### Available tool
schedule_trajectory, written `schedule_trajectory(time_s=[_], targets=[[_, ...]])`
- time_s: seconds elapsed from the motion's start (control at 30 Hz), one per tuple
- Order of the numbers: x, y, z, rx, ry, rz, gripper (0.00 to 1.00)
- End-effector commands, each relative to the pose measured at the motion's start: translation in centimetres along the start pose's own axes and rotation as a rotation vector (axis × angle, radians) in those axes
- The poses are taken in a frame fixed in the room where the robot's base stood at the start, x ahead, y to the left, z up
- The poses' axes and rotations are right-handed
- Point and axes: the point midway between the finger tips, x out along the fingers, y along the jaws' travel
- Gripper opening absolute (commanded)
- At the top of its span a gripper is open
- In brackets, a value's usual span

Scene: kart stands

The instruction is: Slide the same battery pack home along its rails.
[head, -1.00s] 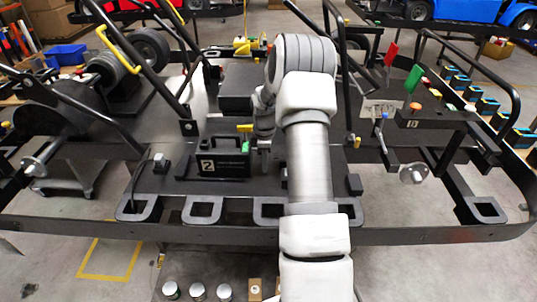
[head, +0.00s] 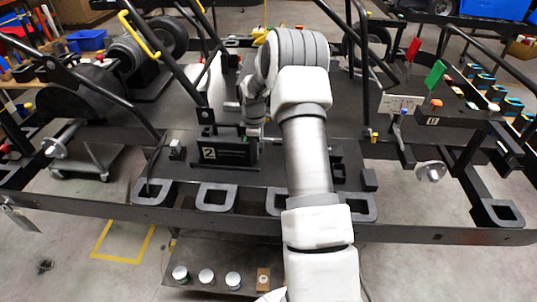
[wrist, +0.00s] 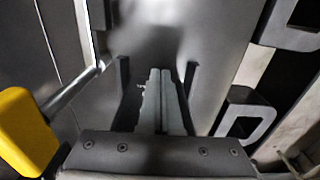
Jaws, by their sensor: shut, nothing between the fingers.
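The battery pack (head: 228,152) is a black box with a white "2" on its front and a handle on top. It stands upright on the dark kart floor in the head view. My gripper (head: 251,138) is at the pack's right end, partly hidden by my arm; I cannot tell whether it touches. In the wrist view my gripper (wrist: 163,75) shows its two grey fingers shut together and empty, above a grey plate. Dark upright strips stand on either side of the fingers. The rails cannot be made out clearly, nor how far the pack sits along them.
A yellow-ended silver rod (wrist: 28,130) is close at the left in the wrist view. Black kart tubes (head: 165,60) rise around the work area. The front frame bar (head: 130,212) crosses below. Red and green flags (head: 434,75) stand at the right. A low shelf (head: 220,262) holds several small round items.

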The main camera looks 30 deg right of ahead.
Motion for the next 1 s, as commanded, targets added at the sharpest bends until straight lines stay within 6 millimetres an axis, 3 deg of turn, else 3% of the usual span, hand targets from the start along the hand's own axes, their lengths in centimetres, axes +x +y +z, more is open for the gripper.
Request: schedule_trajectory(time_s=[0.07, 0.47, 0.67, 1.0], targets=[[0.1, -0.1, -0.8, -0.001, 0.002, -0.001, 0.0], [-0.5, -0.1, -1.0, -0.001, 0.005, 0.0, 0.0], [-3.9, 0.1, -1.0, -0.001, 0.008, 0.006, 0.0], [-12.3, 0.1, -0.8, 0.001, 0.005, 0.006, 0.0]])
